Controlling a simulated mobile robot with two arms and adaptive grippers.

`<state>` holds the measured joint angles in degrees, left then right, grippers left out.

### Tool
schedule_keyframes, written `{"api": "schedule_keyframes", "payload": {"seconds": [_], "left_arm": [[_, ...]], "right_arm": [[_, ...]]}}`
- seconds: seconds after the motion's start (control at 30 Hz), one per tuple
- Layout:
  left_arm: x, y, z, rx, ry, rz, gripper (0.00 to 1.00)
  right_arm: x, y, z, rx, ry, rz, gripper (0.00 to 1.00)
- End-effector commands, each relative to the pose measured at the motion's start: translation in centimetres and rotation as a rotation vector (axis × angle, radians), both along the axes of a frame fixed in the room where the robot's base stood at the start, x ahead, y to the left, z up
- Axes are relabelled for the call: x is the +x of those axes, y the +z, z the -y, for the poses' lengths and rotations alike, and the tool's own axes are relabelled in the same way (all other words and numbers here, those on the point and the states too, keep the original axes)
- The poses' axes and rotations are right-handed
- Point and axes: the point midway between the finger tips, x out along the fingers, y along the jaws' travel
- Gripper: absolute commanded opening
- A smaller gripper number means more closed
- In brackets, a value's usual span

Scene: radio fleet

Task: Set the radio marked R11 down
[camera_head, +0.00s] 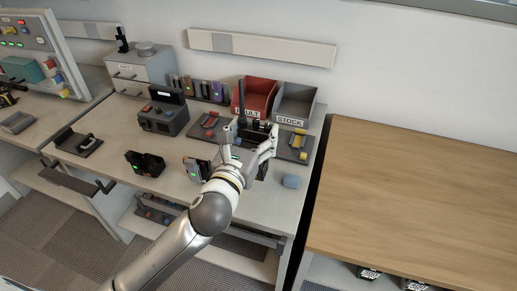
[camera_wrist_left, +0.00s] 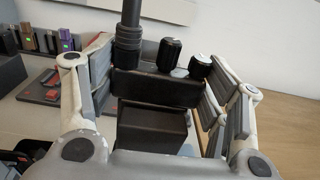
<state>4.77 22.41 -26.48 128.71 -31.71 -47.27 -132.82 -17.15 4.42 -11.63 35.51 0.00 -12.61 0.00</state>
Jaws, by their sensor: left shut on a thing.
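My left gripper (camera_head: 250,146) is shut on a black radio (camera_head: 255,127) with a tall antenna, over the right part of the grey workbench (camera_head: 225,203). In the left wrist view the radio (camera_wrist_left: 157,88) stands between the two finger pads of the left gripper (camera_wrist_left: 158,95), antenna up, with two black knobs on top. No R11 mark can be read on it. The gripper hides its lower part, so I cannot tell whether it touches anything below. My right gripper is not in view.
A red FAULT bin (camera_head: 256,95) and a grey STOCK bin (camera_head: 295,105) stand behind the gripper. Other radios (camera_head: 145,163) stand on the bench to the left. A bare wooden table (camera_head: 420,190) is at right.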

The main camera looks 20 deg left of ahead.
Motion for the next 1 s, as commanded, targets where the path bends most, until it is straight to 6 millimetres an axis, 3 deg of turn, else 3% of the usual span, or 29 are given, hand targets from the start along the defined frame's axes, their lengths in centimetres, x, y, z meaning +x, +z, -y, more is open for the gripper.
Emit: {"api": "schedule_keyframes", "payload": {"seconds": [0.1, 0.3, 0.47, 0.7, 1.0], "left_arm": [[1.8, -2.5, 0.0, -0.002, 0.002, -0.002, 0.15], [3.8, -4.6, 0.0, -0.001, 0.001, 0.003, 0.15], [4.4, -5.4, 0.0, 0.000, 0.000, 0.003, 0.15], [4.7, -8.5, 0.0, -0.002, 0.000, 0.000, 0.15], [4.7, -8.8, 0.0, 0.001, -0.001, 0.003, 0.15]], "right_arm": [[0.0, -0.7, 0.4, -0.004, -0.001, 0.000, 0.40], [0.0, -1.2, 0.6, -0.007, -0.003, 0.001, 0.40], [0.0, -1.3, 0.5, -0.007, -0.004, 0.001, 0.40], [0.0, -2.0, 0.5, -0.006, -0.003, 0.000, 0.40], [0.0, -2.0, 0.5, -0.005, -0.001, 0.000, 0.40]]}}
